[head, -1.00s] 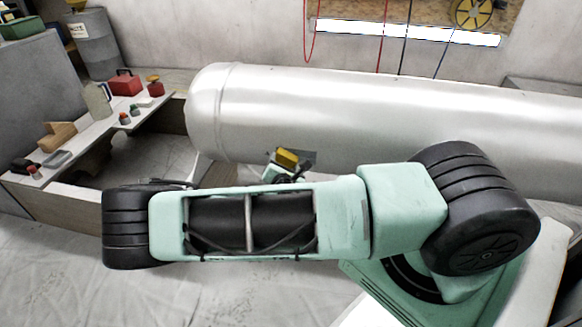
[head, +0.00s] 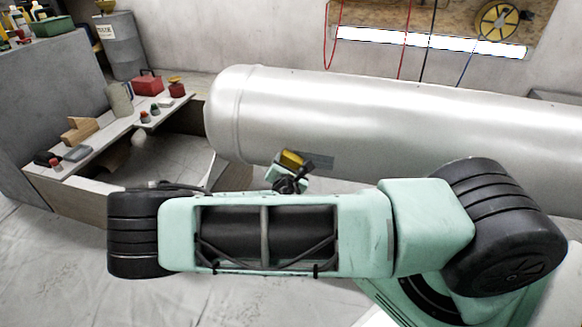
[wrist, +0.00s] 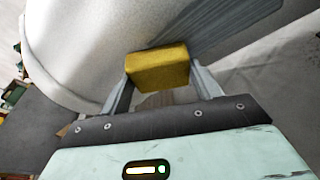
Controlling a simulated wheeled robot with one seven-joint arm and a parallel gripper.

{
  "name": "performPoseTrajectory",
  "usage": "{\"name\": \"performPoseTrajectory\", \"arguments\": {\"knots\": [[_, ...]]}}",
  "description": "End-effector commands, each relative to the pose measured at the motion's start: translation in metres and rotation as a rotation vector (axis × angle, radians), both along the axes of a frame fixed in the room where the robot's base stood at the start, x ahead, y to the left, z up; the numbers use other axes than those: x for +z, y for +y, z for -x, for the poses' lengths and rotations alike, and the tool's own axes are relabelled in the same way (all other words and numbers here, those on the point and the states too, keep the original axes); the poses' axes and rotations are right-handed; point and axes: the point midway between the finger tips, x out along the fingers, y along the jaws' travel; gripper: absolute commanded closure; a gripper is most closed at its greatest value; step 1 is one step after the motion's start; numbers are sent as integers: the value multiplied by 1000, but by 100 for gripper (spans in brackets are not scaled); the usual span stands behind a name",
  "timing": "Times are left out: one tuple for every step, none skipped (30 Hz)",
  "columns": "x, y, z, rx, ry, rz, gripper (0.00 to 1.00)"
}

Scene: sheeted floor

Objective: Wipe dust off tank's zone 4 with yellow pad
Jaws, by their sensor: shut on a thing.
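The tank (head: 380,115) is a long pale silver cylinder lying across the head view. A dark grey patch (head: 321,161) shows low on its near side, close to its left end; the wrist view shows it as a streaky dark area (wrist: 225,22). No zone number is readable. The yellow pad (wrist: 158,68) is a small block between the two fingers of my gripper (wrist: 162,82), which is shut on it. In the head view the yellow pad (head: 292,159) is just left of the dark patch. I cannot tell whether it touches the tank.
A low bench (head: 105,135) at the left carries a red box (head: 147,86), wooden blocks (head: 79,130) and small items. A grey drum (head: 121,45) stands behind. A yellow reel (head: 499,21) and hanging cables are on the back wall. Sheeted floor (head: 50,260) is clear at front left.

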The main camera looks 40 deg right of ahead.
Motion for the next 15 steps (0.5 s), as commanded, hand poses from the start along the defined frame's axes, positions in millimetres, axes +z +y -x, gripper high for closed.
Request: {"name": "performPoseTrajectory", "arguments": {"knots": [[0,4,0,5,-5,1,55],[0,6,2,6,-3,1,55],[-1,9,5,6,-2,1,55],[-2,11,7,4,-1,2,55],[-3,14,9,4,-1,2,55],[-4,17,11,3,0,1,55],[-4,19,14,3,1,1,55],[-5,20,16,2,2,2,55],[-5,23,18,2,2,2,55],[-6,26,20,2,1,1,55],[-7,28,22,2,1,1,55],[-7,31,24,2,3,1,55],[-8,34,26,2,3,1,55],[-8,35,28,0,2,1,55],[-9,38,30,-1,3,0,55]]}}
